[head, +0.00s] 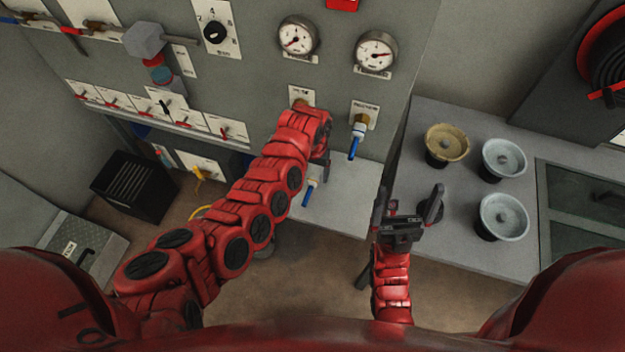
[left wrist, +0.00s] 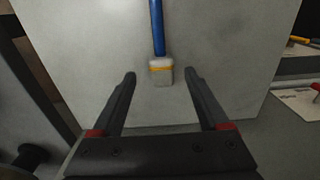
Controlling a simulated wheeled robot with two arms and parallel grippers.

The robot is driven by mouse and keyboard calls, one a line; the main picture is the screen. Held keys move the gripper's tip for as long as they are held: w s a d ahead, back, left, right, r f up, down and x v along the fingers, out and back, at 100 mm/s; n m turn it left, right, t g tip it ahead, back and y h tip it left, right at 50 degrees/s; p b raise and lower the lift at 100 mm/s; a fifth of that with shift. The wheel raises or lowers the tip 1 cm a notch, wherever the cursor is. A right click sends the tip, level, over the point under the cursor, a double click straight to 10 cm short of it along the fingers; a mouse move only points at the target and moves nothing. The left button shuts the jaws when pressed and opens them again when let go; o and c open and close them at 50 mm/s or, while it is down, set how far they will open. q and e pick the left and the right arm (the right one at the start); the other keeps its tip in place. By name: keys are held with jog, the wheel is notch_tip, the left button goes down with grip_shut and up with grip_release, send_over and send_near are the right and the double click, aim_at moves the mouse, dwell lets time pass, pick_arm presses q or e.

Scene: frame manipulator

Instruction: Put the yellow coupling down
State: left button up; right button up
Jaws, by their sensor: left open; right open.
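The yellow coupling (head: 311,186) lies on the light grey shelf (head: 345,208) below the panel, its blue hose end toward the lower left in the head view. In the left wrist view, the coupling (left wrist: 161,76) is a pale block with a yellow band and a blue tail. My left gripper (head: 324,166) is open just above the shelf. In the left wrist view, its fingertips (left wrist: 159,75) appear on either side of the coupling, with gaps to both. My right gripper (head: 408,208) is open and empty, in front of the right-hand counter.
A blue-banded coupling (head: 358,132) with a blue tail hangs from a brass port on the panel. Two gauges (head: 298,37) sit above. The counter (head: 425,125) at right carries several round knob-topped items (head: 503,158). A black crate (head: 133,187) stands on the floor at left.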

aim_at(312, 180)
pick_arm(q)
jog(key=shift+s+a+f, duration=0.1)
jog(key=shift+s+f, duration=0.05)
jog(key=shift+f, duration=0.35)
jog(key=shift+s+a+f, duration=0.1)
jog(key=shift+f, duration=0.4)
jog(key=shift+w+f, duration=0.1)
jog(key=shift+f, duration=0.75)
jog(key=shift+c, duration=0.3)
grip_shut()
